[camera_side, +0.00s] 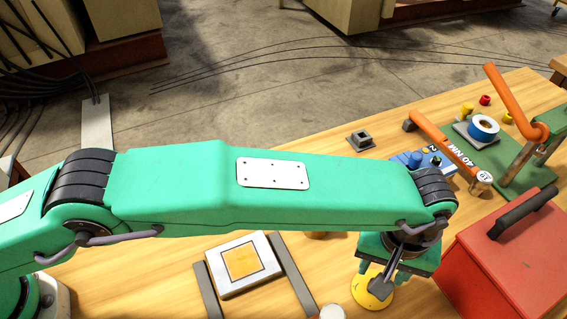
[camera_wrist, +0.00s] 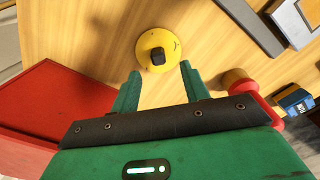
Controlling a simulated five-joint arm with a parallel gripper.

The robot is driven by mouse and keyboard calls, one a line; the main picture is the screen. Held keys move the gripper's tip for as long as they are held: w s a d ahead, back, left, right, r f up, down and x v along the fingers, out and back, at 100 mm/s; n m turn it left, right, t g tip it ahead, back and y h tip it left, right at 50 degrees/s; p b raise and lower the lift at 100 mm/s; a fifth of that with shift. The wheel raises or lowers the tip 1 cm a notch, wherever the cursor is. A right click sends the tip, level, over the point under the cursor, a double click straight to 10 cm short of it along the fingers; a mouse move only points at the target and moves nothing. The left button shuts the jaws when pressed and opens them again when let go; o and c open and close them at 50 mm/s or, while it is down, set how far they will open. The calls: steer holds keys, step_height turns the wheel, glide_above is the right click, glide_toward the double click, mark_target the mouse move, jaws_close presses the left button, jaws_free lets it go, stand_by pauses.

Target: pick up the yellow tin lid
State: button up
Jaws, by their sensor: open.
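The yellow tin lid (camera_wrist: 175,38) is a round disc with a dark knob in its middle. It lies on the wooden table in the wrist view, just beyond my fingertips. In the side view the lid (camera_side: 371,297) is partly hidden behind my gripper. My gripper (camera_wrist: 158,80) is open, with two green fingers apart and nothing between them. In the side view my gripper (camera_side: 382,275) is over the lid.
A red toolbox (camera_side: 500,250) with a black handle stands right of my gripper. A white tile with a yellow square (camera_side: 223,278) lies between grey rails at left. A blue box (camera_side: 418,163), an orange-handled tool (camera_side: 445,143) and blue tape (camera_side: 484,124) lie behind.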

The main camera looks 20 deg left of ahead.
steer(key=shift+f, duration=0.25)
steer(key=shift+d+f, duration=0.1)
steer(key=shift+f, duration=2.4)
jaws_close()
